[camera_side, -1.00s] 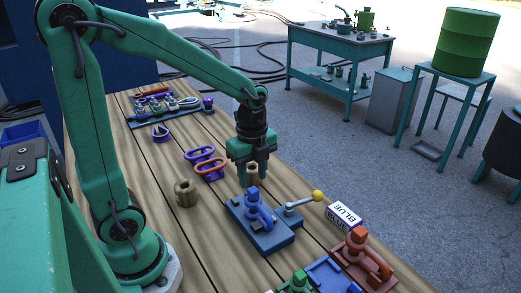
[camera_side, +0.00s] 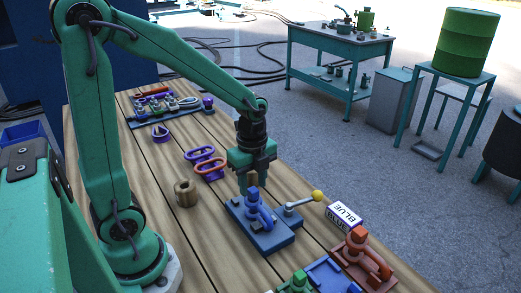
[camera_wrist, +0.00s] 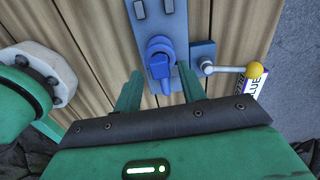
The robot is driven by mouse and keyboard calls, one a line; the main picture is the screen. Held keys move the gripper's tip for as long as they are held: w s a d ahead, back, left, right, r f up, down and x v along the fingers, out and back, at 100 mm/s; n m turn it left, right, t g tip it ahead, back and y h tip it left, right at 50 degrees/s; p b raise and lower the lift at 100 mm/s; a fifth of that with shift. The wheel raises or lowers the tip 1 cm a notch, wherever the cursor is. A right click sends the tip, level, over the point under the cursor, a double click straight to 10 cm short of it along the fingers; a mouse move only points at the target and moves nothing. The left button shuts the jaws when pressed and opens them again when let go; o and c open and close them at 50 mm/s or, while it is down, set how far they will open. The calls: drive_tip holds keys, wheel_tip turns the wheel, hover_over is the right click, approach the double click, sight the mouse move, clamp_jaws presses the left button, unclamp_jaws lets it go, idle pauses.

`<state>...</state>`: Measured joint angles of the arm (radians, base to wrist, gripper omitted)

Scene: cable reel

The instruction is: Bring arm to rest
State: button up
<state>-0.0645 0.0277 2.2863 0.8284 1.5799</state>
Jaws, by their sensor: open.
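My gripper (camera_side: 252,184) is green and points down just behind the blue fixture (camera_side: 281,240) in the side view. Its fingers are apart. A small brown patch shows between them there, and I cannot tell what it is. In the wrist view my gripper (camera_wrist: 160,92) has its two fingers spread on either side of the blue upright part (camera_wrist: 160,57) of the fixture. I see nothing held between them. I cannot tell whether a finger touches the fixture.
A lever with a yellow knob (camera_side: 318,196) sticks out beside the fixture, near a box marked BLUE (camera_side: 344,214). Orange (camera_side: 362,262) and green (camera_side: 297,284) fixtures stand in front. A brown spool (camera_side: 185,193) and purple and orange rings (camera_side: 208,168) lie on the wooden table.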

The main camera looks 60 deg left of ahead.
drive_tip(key=shift+f, duration=0.9)
clamp_jaws()
drive_tip(key=shift+n, duration=0.4)
